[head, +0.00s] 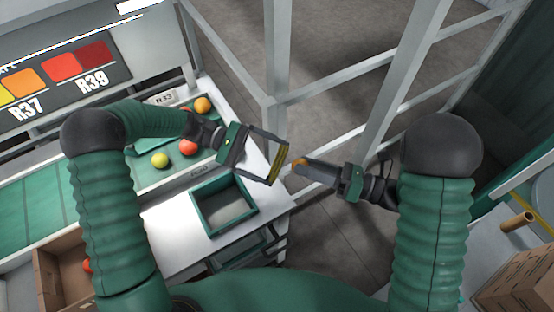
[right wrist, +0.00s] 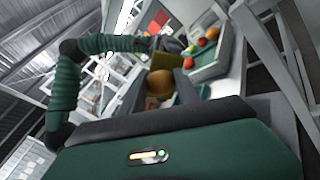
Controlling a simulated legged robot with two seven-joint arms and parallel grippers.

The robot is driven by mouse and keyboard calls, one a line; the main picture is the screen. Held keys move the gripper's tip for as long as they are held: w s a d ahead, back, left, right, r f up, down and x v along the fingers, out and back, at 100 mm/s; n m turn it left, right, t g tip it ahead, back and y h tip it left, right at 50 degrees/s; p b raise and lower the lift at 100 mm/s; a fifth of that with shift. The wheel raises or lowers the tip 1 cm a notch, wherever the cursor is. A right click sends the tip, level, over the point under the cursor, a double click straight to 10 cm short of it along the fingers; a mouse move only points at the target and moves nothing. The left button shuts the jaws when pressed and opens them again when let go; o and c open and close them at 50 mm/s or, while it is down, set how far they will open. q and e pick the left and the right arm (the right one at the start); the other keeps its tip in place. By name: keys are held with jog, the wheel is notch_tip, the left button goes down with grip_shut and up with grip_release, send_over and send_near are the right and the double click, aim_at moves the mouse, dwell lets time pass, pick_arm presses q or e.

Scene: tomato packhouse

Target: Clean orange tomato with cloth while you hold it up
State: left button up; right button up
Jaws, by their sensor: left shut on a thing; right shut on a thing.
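The orange tomato (head: 298,164) is held up in my right gripper (head: 302,168), clear of the table's right edge. In the right wrist view the tomato (right wrist: 160,84) sits between the fingers. My left gripper (head: 278,164) is shut on the yellow cloth (head: 279,160), which shows as a narrow strip between its fingers. The cloth faces the tomato from the left in the head view, with what looks like a small gap. In the right wrist view the cloth (right wrist: 163,62) shows just behind the tomato; I cannot tell there whether they touch.
A green-rimmed bin (head: 247,234) stands empty on the white table (head: 166,240). Behind it a green tray holds several tomatoes, among them a yellow one (head: 160,160) and an orange one (head: 202,105). A cardboard box (head: 48,280) is at lower left. Metal posts (head: 279,60) rise beyond.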

pick_arm(q)
jog(key=v, duration=0.4)
jog(key=shift+a+f, duration=0.25)
jog(key=shift+a, duration=0.2)
jog(key=shift+r, duration=0.1)
dwell(0.4)
